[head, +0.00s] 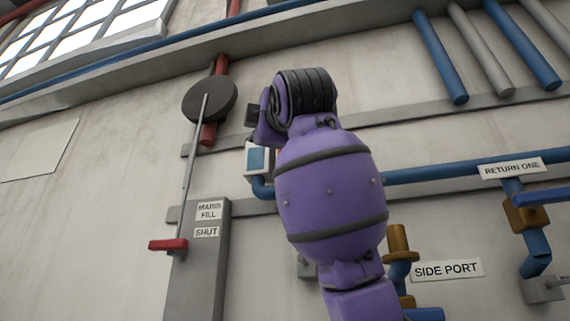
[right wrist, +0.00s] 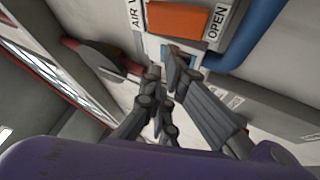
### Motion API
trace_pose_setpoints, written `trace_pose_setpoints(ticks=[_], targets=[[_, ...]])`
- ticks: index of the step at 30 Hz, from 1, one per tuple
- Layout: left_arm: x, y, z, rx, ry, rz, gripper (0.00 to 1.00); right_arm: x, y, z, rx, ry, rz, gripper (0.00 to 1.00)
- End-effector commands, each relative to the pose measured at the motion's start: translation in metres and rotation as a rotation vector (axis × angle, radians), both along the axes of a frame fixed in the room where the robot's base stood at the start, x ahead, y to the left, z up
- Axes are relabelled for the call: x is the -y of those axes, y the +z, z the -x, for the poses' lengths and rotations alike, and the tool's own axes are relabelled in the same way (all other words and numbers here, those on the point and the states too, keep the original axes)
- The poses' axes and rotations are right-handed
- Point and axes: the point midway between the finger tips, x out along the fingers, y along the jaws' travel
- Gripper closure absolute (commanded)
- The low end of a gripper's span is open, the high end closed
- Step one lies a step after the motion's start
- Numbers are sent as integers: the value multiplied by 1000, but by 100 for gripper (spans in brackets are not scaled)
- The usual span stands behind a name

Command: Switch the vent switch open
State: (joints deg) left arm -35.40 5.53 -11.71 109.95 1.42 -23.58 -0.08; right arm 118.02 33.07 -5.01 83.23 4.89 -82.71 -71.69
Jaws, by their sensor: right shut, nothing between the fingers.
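In the right wrist view an orange switch plate (right wrist: 187,18) sits on a blue-and-white wall box, at the top edge of the picture. A label reading "OPEN" (right wrist: 218,22) is on its right side and a partly cut-off label starting "AIR V" (right wrist: 137,17) is on its left. I cannot tell which way the plate is tilted. My right gripper (right wrist: 165,72) is shut and empty, its fingertips just below the plate in the picture; contact cannot be told. In the head view my purple right arm hides its fingers and most of the switch area. My left gripper is out of view.
In the head view a long lever with a red handle (head: 168,245) hangs from a dark disc (head: 210,99) beside a grey post (head: 207,270) labelled "SHUT". Blue pipes (head: 450,171) and a "SIDE PORT" sign (head: 447,270) are right of my arm. Bare wall lies at far left.

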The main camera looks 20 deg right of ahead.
Motion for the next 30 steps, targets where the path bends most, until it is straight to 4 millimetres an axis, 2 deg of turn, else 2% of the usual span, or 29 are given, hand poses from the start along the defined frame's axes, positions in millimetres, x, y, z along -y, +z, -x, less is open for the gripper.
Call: trace_pose_setpoints(ticks=[10,30], targets=[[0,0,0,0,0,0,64,-18,7,27,1,0,1,100],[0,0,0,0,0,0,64,-18,7,28,1,0,0,100]])
